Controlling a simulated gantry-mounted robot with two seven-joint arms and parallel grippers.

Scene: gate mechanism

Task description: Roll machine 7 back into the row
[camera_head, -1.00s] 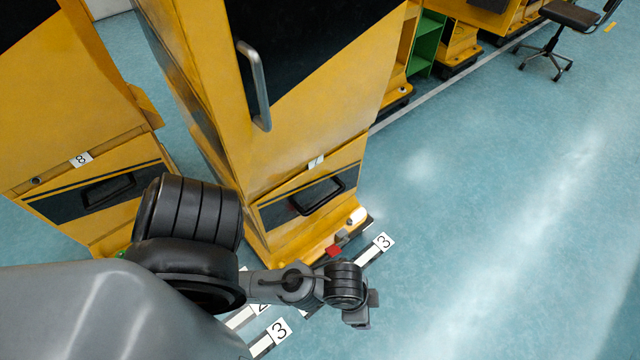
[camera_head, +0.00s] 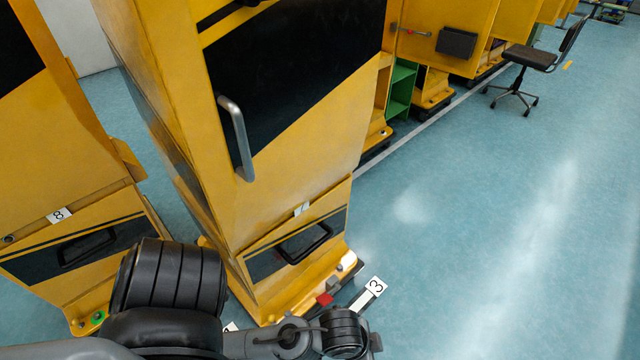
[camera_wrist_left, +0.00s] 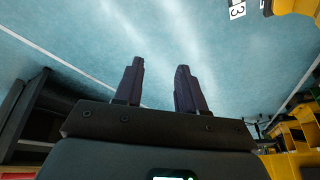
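Machine 7 (camera_head: 285,170) is a tall yellow cabinet with a dark upper panel, standing in the middle-left of the head view. It has a vertical grey handle (camera_head: 236,137), a small 7 label (camera_head: 301,209) and a black recessed pull (camera_head: 304,243) low on its front. A red pedal-like piece (camera_head: 325,299) and a white knob (camera_head: 347,261) sit at its base. My left arm crosses low in front of it, and the gripper is mostly cut off at the bottom edge. In the left wrist view the left gripper (camera_wrist_left: 160,82) has its fingers apart with only floor between them. My right gripper is not in view.
Machine 8 (camera_head: 75,225) stands at the left, with a gap between it and machine 7. A floor strip marked 3 (camera_head: 376,287) lies by machine 7's base. More yellow machines (camera_head: 435,85) line the back along a white floor line. A chair (camera_head: 530,60) stands back right; the right floor is clear.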

